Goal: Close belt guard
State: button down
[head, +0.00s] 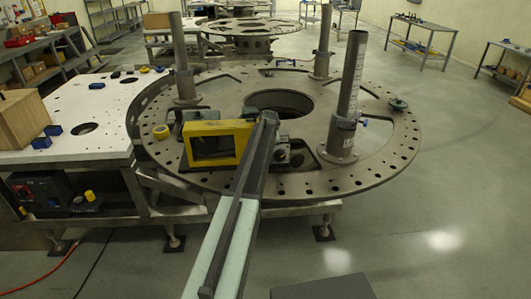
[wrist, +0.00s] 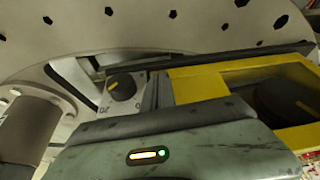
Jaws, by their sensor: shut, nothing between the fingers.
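The belt guard (head: 241,136) is a yellow frame with a dark opening, standing on the large round turret plate (head: 372,178). In the wrist view the yellow guard (wrist: 206,84) is at the right, with a dark round part inside its opening. I cannot tell how far its cover stands open. My gripper (head: 267,120) is shut and empty, at the right side of the guard in the head view. My arm partly covers that side. In the wrist view the fingertips are not clear, and I cannot tell whether they touch the guard.
A black knob on a marked plate (wrist: 122,87) is left of the guard in the wrist view. Upright grey posts (head: 350,95) rise from the plate. A pale table (head: 100,105) with a wooden box (head: 22,118) is at the left.

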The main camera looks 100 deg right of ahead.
jog(key=s+a+r+p, duration=0.1)
jog(key=a+r+p, duration=0.5)
jog(key=r+p, duration=0.3)
jog(key=shift+s+a+r, duration=0.25)
jog(key=shift+s+a, duration=0.1)
